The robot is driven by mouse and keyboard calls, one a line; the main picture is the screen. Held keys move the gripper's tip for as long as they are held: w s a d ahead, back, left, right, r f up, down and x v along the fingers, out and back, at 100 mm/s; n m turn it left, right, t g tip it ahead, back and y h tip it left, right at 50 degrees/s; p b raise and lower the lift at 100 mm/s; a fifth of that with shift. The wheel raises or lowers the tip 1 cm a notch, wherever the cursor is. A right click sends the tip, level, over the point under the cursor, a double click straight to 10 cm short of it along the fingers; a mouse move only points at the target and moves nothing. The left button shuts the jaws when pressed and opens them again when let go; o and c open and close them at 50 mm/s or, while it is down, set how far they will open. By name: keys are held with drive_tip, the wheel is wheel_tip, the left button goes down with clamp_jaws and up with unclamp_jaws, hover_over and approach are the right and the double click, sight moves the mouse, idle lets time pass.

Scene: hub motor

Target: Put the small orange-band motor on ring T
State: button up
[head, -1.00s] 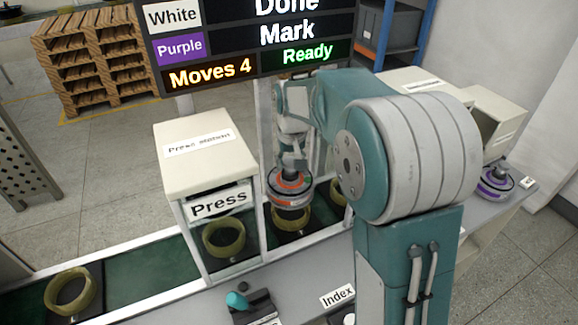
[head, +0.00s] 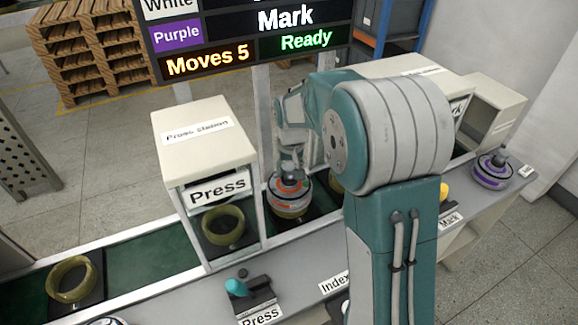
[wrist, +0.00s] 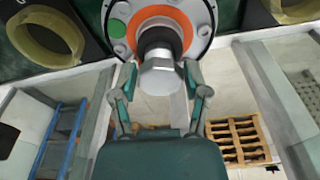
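The small orange-band motor (head: 290,194) is grey with an orange band and a dark top knob. In the head view it sits upright at or on an olive ring (head: 292,212) just right of the press station. No letter T is readable on this ring. My gripper (head: 290,172) is directly above the motor. In the wrist view, the fingers of my gripper (wrist: 160,72) flank the hexagonal knob of the motor (wrist: 178,20) closely on both sides and appear shut on it. Contact between motor and ring is partly hidden.
The press station (head: 205,150) stands close left, with a ring (head: 223,226) inside. Another ring (head: 72,278) lies far left on the green conveyor (head: 140,250). A purple-band motor (head: 490,172) stands at right. A teal-knobbed Press control (head: 240,287) is in front. The display (head: 250,45) reads Moves 5.

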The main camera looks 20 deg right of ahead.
drive_tip(key=shift+o, duration=1.1)
drive_tip(key=s+r+t, duration=0.1)
drive_tip(key=s+r, duration=0.3)
drive_tip(key=r, duration=0.4)
drive_tip(key=s+r, duration=0.4)
drive_tip(key=r, duration=0.4)
drive_tip(key=s+f+t, duration=0.1)
drive_tip(key=s+t, duration=0.2)
drive_tip(key=s, duration=1.7)
drive_tip(key=shift+s+f, duration=0.15)
drive_tip(key=shift+f, duration=0.05)
